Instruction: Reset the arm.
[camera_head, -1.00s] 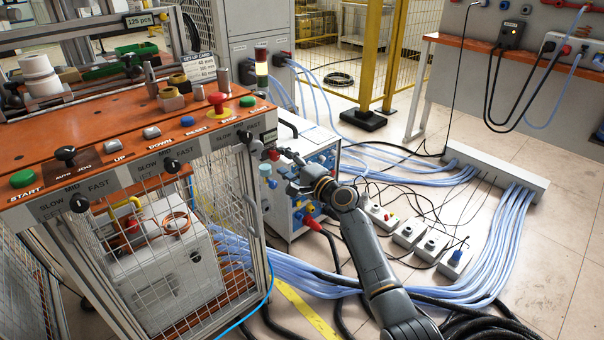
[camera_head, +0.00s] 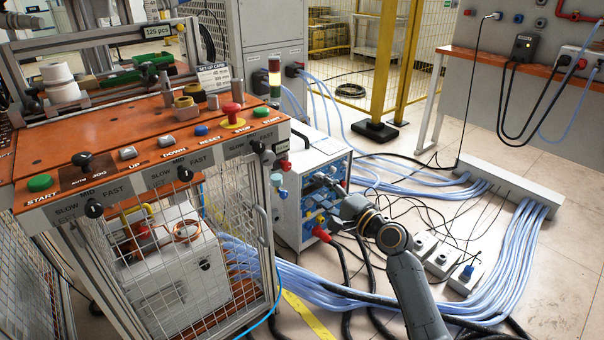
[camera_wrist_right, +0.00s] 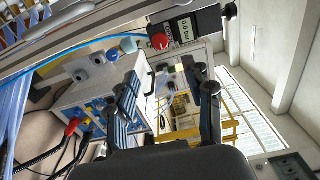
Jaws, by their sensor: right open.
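My right gripper (camera_head: 328,192) is in front of the grey-white cabinet (camera_head: 285,210) with blue connectors, right of the orange control panel. It is small and partly merges with the blue connectors in the head view. In the right wrist view the two dark fingers of my right gripper (camera_wrist_right: 168,95) stand well apart with nothing between them. My right forearm comes up from the bottom edge in the head view. My left gripper is not in view.
The orange control panel (camera_head: 115,167) carries several buttons and knobs above a wire-mesh cage. Pale blue hoses (camera_head: 520,235) and black cables lie on the floor right of my arm. A yellow post (camera_head: 392,60) and an orange-topped bench (camera_head: 450,48) stand behind.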

